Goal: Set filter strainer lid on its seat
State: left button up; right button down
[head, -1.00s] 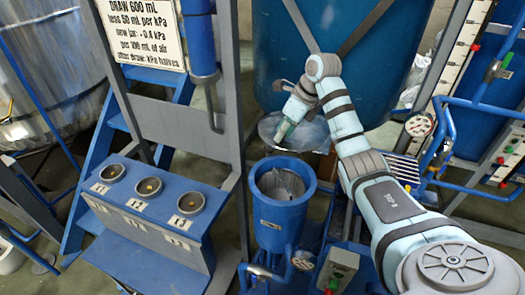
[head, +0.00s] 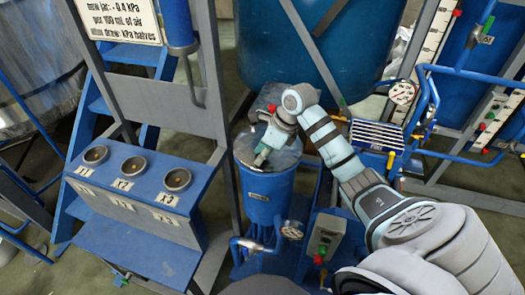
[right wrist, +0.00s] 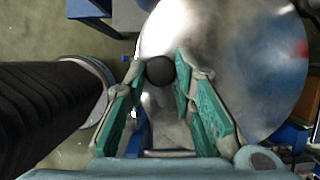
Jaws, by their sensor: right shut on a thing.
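The filter strainer lid (head: 287,153) is a round grey metal disc. It covers the mouth of the blue strainer body (head: 268,193) in the head view. Whether it rests on the rim or hovers just above it, I cannot tell. My right gripper (head: 262,156) is above the lid, shut on its dark round knob. In the right wrist view, the green-padded fingers of the gripper (right wrist: 160,78) are on either side of the black knob (right wrist: 160,71), with the shiny lid (right wrist: 235,60) spreading beyond. The strainer's seat is hidden under the lid. My left gripper is not in view.
A blue panel with three round cups (head: 133,167) stands to the left. A pressure gauge (head: 292,229) and a control box (head: 327,240) sit close by the strainer. A large blue tank (head: 300,50) is behind. A grey frame post (head: 218,90) rises just left.

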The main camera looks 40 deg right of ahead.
jog(key=shift+w+f, duration=0.15)
jog(key=shift+f, duration=0.1)
jog(key=shift+d+r, duration=0.1)
jog(key=shift+r, duration=0.25)
jog(key=shift+f, duration=0.2)
dwell(0.6)
jog(key=shift+f, duration=0.25)
jog(key=shift+f+b, duration=0.15)
jog(key=shift+b, duration=0.25)
dwell(0.4)
jog(key=c, duration=1.3)
grip_release()
